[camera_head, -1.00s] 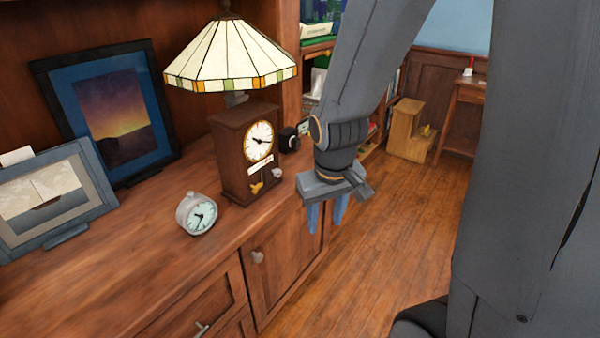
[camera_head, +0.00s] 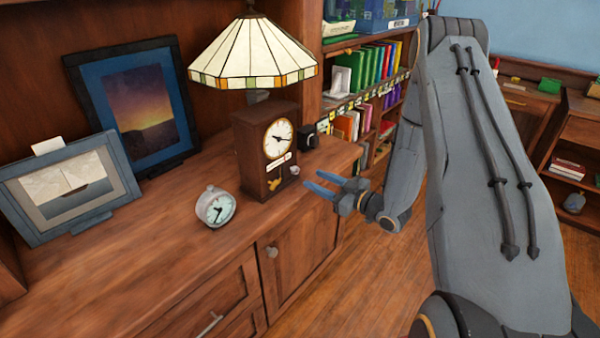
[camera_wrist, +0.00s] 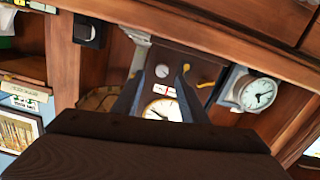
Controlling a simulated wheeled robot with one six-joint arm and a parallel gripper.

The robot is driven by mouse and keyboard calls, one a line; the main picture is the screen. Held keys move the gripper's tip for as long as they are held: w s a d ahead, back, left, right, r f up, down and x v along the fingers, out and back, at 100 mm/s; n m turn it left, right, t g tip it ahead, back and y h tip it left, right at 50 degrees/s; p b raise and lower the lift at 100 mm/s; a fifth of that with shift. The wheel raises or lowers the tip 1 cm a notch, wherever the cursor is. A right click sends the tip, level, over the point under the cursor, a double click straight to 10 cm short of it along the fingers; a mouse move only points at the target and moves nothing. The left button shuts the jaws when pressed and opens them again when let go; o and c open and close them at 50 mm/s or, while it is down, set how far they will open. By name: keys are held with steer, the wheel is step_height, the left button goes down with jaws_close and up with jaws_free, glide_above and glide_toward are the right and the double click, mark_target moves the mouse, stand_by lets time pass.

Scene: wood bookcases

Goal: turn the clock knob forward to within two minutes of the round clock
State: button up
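The brown wooden clock (camera_head: 254,150) stands upright on the cabinet top, its white dial (camera_head: 278,138) facing right and front. A small light knob (camera_head: 294,170) sits low at the right of its front, beside a yellow piece (camera_head: 274,184). The knob also shows in the wrist view (camera_wrist: 163,71), between the fingers. The round clock (camera_head: 215,207), grey with a pale face, stands to the left; it also shows in the wrist view (camera_wrist: 257,94). My gripper (camera_head: 312,183) is open and empty, its blue fingers pointing at the wooden clock's lower front, apart from the knob.
A stained-glass lamp (camera_head: 250,55) stands behind the wooden clock. A small black object (camera_head: 308,137) is at its right. Two framed pictures (camera_head: 140,110) lean at the left. The cabinet top (camera_head: 130,265) is clear in front. Shelves of books (camera_head: 365,70) stand behind.

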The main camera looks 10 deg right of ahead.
mark_target(297, 171)
steer(key=shift+y, duration=0.3)
steer(key=p+x, duration=0.1)
steer(key=x, duration=0.6)
steer(key=shift+a+r+p, duration=0.15)
steer(key=shift+a+p, duration=0.1)
steer(key=shift+p, duration=0.1)
steer(key=shift+c, duration=0.4)
jaws_close()
